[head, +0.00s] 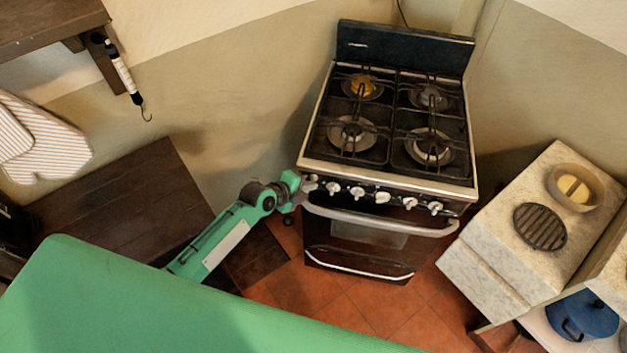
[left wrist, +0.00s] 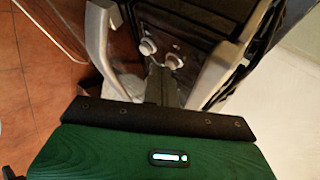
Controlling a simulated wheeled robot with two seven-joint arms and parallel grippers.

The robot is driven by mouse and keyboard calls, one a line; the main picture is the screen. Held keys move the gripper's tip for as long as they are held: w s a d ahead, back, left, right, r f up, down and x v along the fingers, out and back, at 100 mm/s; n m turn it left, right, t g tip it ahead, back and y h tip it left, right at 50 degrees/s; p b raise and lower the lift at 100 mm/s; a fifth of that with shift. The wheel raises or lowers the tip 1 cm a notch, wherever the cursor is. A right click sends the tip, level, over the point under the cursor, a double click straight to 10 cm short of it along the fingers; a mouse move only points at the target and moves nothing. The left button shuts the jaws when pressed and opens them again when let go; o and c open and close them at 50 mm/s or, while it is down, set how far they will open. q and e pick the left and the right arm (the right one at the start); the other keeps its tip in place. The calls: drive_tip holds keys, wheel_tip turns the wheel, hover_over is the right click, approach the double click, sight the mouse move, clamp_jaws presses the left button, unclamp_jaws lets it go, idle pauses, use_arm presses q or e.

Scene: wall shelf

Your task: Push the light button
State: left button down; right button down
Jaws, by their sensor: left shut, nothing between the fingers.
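The stove (head: 388,150) stands against the wall, with a row of several pale knobs (head: 383,197) along its dark front panel. I cannot clearly pick out the light button among them. My left gripper (head: 307,185) is at the left end of this panel, close to the leftmost knob. In the left wrist view its dark fingers (left wrist: 163,84) are shut with nothing between them, pointing at the panel, just below two knobs (left wrist: 160,54). Whether the fingertips touch the panel cannot be told. My right gripper is not in view.
The stove's metal handle bar (head: 380,220) curves out below the knobs; it also shows in the left wrist view (left wrist: 99,40). A stone-topped counter (head: 490,215) stands at right, a dark wooden surface (head: 130,205) at left. Tiled floor (head: 345,312) shows in front.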

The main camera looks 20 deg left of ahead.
use_arm(q)
drive_tip(key=shift+s, duration=0.1)
drive_tip(key=s+p, duration=0.2)
drive_tip(key=s, duration=0.4)
drive_tip(key=shift+d, duration=0.15)
idle(0.6)
drive_tip(key=s+a+f+n+g+y, duration=0.1)
drive_tip(key=s+a+f+n+y, duration=0.2)
drive_tip(key=s+f, duration=0.45)
drive_tip(key=s+a+f+n+g, duration=0.25)
drive_tip(key=s+f+n, duration=0.2)
drive_tip(key=f, duration=0.65)
drive_tip(key=s+a+f+n+g+y, duration=0.1)
drive_tip(key=s+a+f+n+y, duration=0.15)
drive_tip(key=s+f+n, duration=0.55)
drive_tip(key=s+f+n+g, duration=0.1)
drive_tip(key=s+f, duration=0.3)
drive_tip(key=s, duration=0.4)
drive_tip(key=s+f+n+g, duration=0.2)
drive_tip(key=s+f, duration=0.3)
drive_tip(key=s, duration=0.4)
drive_tip(key=s+a+f+n+g, duration=0.1)
drive_tip(key=s+f+n, duration=0.1)
drive_tip(key=s+f, duration=0.3)
drive_tip(key=s, duration=0.4)
drive_tip(key=shift+f+y+b, duration=0.2)
drive_tip(key=shift+y+b, duration=0.15)
drive_tip(key=shift+b, duration=0.05)
